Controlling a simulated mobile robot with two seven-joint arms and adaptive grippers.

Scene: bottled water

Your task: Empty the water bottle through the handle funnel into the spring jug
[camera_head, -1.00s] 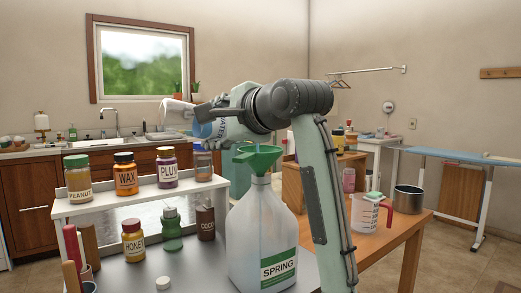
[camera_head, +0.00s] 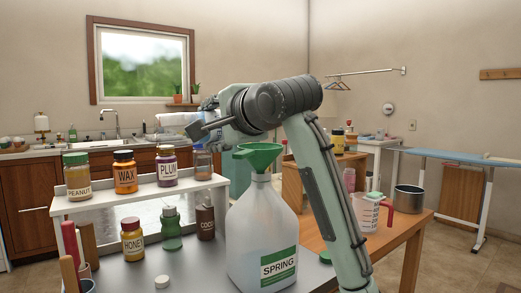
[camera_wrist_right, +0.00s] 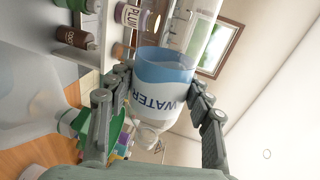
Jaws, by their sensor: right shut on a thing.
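In the right wrist view the bottle (camera_wrist_right: 163,75) is between the fingers of the gripper (camera_wrist_right: 160,100). Its blue-white WATER label reads upside down and blue water shows inside. The green handle funnel (camera_head: 260,156) sits in the mouth of the translucent spring jug (camera_head: 258,222), to the right of the bottle and lower. My left gripper is not in view.
A white shelf (camera_head: 140,193) with peanut (camera_head: 77,177), wax (camera_head: 124,175) and plum (camera_head: 167,167) jars stands left of the jug. A honey jar, green bottle and coco bottle stand below. A small white cap (camera_head: 162,281) lies in front.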

